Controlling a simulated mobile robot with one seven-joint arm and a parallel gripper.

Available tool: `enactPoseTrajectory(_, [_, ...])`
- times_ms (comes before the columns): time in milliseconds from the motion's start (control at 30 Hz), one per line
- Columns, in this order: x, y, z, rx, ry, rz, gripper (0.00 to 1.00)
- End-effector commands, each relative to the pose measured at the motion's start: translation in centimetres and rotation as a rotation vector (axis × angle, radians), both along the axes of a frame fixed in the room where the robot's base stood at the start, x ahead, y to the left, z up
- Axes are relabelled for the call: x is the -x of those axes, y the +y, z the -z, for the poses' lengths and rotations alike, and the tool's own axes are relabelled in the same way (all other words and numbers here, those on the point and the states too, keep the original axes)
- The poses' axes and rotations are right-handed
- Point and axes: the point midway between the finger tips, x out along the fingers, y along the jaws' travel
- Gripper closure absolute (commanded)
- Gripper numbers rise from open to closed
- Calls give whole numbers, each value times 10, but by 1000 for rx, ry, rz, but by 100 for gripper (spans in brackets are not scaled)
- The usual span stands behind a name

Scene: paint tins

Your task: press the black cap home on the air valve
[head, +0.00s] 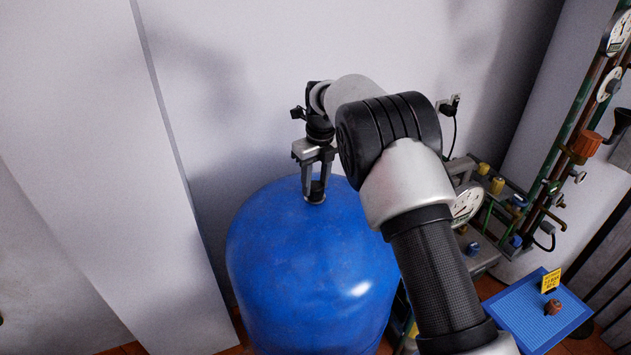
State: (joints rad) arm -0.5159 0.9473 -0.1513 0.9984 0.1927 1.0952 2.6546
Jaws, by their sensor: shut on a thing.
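A large blue tank (308,260) stands upright in the middle of the head view. The air valve (315,200) is a small metallic fitting on the tank's top. My gripper (316,189) points down over it, with its fingers on either side of the black cap (316,187). The gripper is shut on the cap. The cap is at the valve, directly above or on it; I cannot tell whether it is fully seated. The fingers partly hide the cap.
A blue mat (520,318) at lower right bears a brown knob-like piece (553,307) and a yellow label (550,281). Pipes and a gauge (466,204) stand right of the tank, partly behind my arm. A wall is behind; a pale panel (90,170) stands left.

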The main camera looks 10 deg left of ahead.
Motion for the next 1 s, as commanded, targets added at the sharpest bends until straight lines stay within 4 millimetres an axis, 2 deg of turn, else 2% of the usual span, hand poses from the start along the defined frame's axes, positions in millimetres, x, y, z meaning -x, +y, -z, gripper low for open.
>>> enactPoseTrajectory(467, [1,0,8,1,3,0,80])
enactPoseTrajectory(500, [1,0,7,0,3,0,59])
enactPoseTrajectory(600, [1,0,7,1,2,0,42])
enactPoseTrajectory(867, [1,0,6,0,1,0,42])
enactPoseTrajectory(1000, [1,-1,-1,-1,-1,0,42])
